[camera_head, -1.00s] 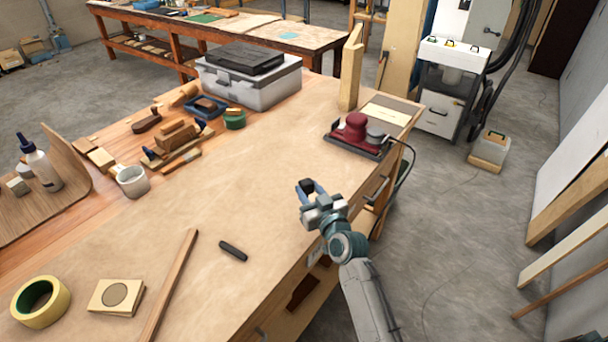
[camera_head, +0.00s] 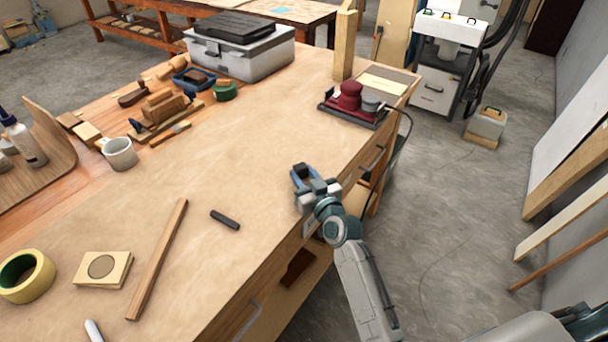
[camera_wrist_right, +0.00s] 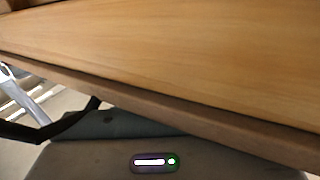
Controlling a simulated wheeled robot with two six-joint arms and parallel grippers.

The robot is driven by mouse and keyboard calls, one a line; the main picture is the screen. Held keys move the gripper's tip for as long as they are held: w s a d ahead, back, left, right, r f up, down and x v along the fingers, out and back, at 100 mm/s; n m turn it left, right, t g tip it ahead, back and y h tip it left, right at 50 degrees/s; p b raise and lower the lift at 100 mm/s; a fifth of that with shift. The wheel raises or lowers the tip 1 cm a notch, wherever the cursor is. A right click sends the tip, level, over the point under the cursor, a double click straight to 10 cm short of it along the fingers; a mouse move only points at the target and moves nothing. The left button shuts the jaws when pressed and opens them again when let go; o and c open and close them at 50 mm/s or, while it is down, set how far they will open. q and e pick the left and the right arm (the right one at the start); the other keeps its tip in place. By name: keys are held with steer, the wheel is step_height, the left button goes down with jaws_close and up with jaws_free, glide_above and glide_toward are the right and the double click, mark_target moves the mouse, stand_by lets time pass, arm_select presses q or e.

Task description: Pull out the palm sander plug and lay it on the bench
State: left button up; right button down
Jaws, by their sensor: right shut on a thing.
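The palm sander (camera_head: 350,98), dark red on a dark base, stands at the far right corner of the bench (camera_head: 260,150). Its black cord (camera_head: 404,132) drops over the bench's right edge. My right gripper (camera_head: 302,176) is over the bench top near that edge, in front of the sander. It is shut on a small dark thing that looks like the plug; the fingers hide most of it, and I cannot tell whether it touches the bench. The right wrist view shows the wooden bench edge (camera_wrist_right: 170,55), not the plug. My left gripper is out of view.
A dark bar (camera_head: 225,220) and a long wood strip (camera_head: 158,260) lie left of my right gripper. The bench middle is clear. A grey toolbox (camera_head: 245,58) stands at the back.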

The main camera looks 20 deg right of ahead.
stand_by(0.7)
steer(key=c, duration=0.9)
jaws_free()
